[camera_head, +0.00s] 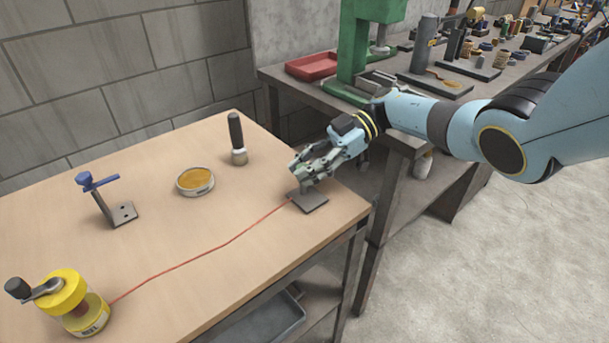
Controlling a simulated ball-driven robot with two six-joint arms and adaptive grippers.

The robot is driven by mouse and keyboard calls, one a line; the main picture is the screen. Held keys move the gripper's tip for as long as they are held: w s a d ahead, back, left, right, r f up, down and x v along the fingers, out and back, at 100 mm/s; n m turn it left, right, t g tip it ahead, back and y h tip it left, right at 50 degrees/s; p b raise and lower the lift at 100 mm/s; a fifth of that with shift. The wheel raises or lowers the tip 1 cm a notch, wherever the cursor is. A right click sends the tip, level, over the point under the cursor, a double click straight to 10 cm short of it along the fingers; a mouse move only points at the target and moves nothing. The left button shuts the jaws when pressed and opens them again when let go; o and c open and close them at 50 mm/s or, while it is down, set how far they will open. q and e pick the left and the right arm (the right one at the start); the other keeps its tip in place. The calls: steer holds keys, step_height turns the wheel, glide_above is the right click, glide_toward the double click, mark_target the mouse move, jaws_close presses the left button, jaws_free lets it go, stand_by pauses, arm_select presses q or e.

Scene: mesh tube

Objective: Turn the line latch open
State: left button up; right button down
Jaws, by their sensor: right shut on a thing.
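The right gripper (298,175) is at the right end of the wooden table, low over a small dark grey plate (314,203). Its fingers are shut on a small fitting that stands on this plate, which appears to be the line latch. The fingers hide most of the fitting, so how far it is turned cannot be seen. A thin red line (205,252) runs across the table from a yellow hand-cranked reel (68,295) at the front left to the plate. My left gripper is not in view.
A bracket with a blue lever (98,182) stands at the table's left, near a round tin with orange contents (195,180). A black-handled brush-like tool (237,140) stands upright behind. A cluttered workbench (285,75) with a red tray and green machine is beyond.

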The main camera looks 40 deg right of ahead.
stand_by(0.4)
steer(key=c, duration=1)
jaws_free()
step_height(320, 180, up, 9)
steer(key=shift+r, duration=0.5)
